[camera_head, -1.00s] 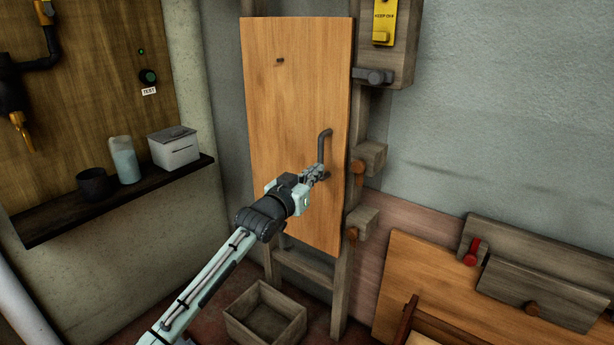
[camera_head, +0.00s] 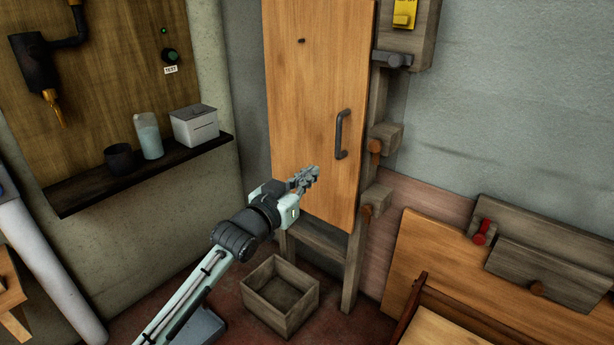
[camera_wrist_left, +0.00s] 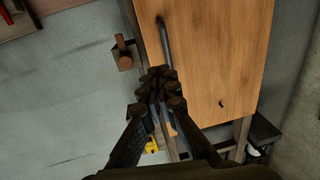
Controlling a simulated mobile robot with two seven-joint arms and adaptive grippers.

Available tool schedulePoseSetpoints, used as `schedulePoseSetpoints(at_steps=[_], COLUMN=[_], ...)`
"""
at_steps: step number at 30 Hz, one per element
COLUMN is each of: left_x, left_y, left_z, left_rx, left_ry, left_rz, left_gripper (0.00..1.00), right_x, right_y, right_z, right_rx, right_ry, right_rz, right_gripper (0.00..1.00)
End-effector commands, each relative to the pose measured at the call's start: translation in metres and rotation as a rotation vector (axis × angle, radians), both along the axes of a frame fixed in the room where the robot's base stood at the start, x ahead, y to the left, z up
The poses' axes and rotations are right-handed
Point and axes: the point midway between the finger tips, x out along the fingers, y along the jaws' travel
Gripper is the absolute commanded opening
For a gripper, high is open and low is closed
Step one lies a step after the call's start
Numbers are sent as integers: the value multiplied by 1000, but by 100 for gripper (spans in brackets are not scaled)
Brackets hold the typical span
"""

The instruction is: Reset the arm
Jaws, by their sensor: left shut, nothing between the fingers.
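My left gripper (camera_head: 305,178) is shut and empty. It is in front of the lower part of a wooden door panel (camera_head: 312,90), below and left of its dark bar handle (camera_head: 342,134), and apart from that handle. In the left wrist view the closed fingers (camera_wrist_left: 160,85) show against the panel (camera_wrist_left: 215,60), with the handle (camera_wrist_left: 164,40) beyond them. My right gripper is in neither view.
A shelf (camera_head: 85,190) on the left holds a dark cup (camera_head: 119,158), a glass jar (camera_head: 149,136) and a white box (camera_head: 195,126). An open empty wooden crate (camera_head: 268,312) stands on the floor below the panel. Wooden blocks with pegs (camera_head: 385,137) line the panel's right side.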

Motion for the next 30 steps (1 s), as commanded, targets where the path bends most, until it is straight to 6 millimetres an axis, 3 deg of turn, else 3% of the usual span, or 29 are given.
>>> schedulePoseSetpoints(at_steps=[5,8,11,15,17,21,27,30], left_x=[-13,-30,-61,-121,-151,-230,-331,-361], left_y=[9,25,50,92,110,152,199,212], left_z=[-20,-62,-122,-202,-232,-290,-334,-343], left_rx=[15,54,115,211,251,346,454,483], left_ry=[46,147,298,526,623,846,1101,1174], left_rz=[18,58,115,196,228,297,367,386], left_gripper=[0,0,0,0,0,0,0,0], right_x=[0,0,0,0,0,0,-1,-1], right_y=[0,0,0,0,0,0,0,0], right_z=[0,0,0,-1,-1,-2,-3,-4], right_rx=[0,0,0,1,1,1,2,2], right_ry=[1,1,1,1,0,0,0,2], right_rz=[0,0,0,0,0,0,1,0], right_gripper=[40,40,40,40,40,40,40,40])
